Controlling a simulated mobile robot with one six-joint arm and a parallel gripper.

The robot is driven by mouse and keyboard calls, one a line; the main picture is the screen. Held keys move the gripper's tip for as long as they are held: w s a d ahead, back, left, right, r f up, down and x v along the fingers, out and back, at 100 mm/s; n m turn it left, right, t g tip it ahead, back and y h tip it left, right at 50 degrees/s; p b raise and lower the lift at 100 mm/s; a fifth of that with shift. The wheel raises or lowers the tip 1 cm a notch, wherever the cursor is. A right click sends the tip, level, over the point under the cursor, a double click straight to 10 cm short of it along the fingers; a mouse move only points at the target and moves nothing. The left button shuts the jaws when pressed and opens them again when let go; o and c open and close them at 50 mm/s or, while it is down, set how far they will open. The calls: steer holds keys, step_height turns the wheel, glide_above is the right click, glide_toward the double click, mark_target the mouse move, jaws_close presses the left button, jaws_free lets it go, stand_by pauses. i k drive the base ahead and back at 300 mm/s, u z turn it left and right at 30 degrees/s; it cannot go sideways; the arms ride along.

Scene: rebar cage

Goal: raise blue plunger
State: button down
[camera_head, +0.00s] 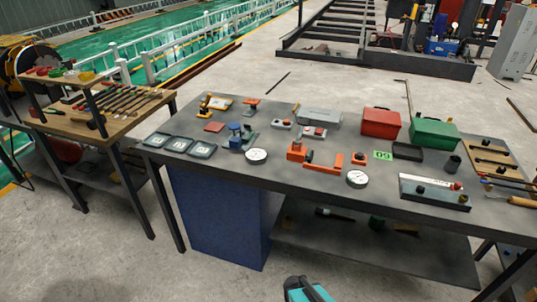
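A small blue device (236,132) with an upright blue part stands on the dark workbench (222,170), left of its middle. It is the only blue plunger-like thing I can make out, and its details are too small to tell whether the plunger is up or down. A teal and black piece at the bottom edge appears to be part of my own arm. It is well in front of the bench and apart from the blue device. My gripper's fingers do not show.
Around the blue device are square trays (203,149), a round white gauge (256,156), a flat red block (214,127) and an orange fixture (297,151). Red (380,122) and green (433,133) boxes stand right. A wooden tool table (118,114) is left. Floor in front is clear.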

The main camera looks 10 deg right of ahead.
mark_target(235, 126)
steer(key=u, duration=0.15)
steer(key=i, duration=0.95)
steer(key=z, duration=0.15)
steer(key=k, duration=0.9)
steer(key=u, duration=0.15)
steer(key=i, duration=0.4)
steer(key=z, duration=0.05)
